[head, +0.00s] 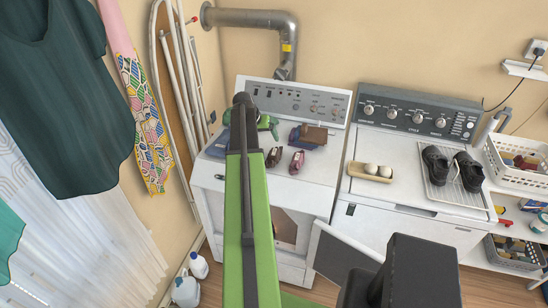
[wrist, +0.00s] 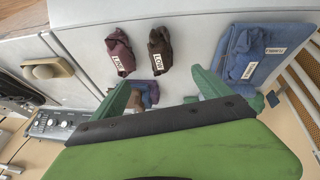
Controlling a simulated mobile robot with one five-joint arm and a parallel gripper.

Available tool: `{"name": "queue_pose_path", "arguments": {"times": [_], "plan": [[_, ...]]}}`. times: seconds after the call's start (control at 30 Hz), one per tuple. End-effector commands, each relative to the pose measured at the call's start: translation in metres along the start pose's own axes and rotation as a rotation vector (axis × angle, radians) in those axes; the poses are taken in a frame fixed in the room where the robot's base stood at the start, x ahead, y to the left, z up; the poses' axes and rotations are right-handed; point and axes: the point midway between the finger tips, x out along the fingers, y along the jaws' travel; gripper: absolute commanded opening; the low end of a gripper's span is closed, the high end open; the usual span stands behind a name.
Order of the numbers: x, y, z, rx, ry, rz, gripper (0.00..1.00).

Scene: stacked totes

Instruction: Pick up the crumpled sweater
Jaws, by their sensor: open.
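Several crumpled cloth bundles lie on the white left machine's top (head: 320,192); I cannot tell which is the sweater. A blue and brown bundle (head: 308,135) lies near the control panel; in the wrist view a blue, purple and brown bundle (wrist: 147,93) shows beyond the left finger, partly hidden. A maroon bundle (head: 296,162) and a dark brown one (head: 274,157) have white labels. A blue folded cloth with a labelled crumpled piece on it (wrist: 245,55) is at the wrist view's right. My gripper (head: 249,120), also in the wrist view (wrist: 165,90), is open, its green fingers apart.
The right machine (head: 400,205) carries a wooden tray (head: 357,176) with pale balls and a rack with dark shoes (head: 456,168). An ironing board (head: 180,90) leans at the left wall. A white basket (head: 520,178) stands far right. Jugs (head: 186,291) stand on the floor.

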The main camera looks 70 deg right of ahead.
Motion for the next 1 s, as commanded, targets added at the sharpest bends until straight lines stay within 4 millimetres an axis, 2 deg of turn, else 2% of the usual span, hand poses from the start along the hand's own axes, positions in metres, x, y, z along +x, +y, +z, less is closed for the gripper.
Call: {"name": "queue_pose_path", "arguments": {"times": [0.03,0.4,0.5,0.67,0.73,1.0], "plan": [[0.018,-0.002,0.003,0.001,0.0,0.0,0.88],[0.103,-0.004,0.004,-0.001,0.0,-0.002,0.88],[0.112,-0.003,0.003,-0.001,0.0,-0.002,0.88],[0.111,-0.002,0.002,-0.002,0.0,-0.002,0.88],[0.116,-0.002,0.003,-0.002,0.0,-0.002,0.88],[0.162,-0.003,0.009,-0.002,0.0,-0.001,0.88]]}}
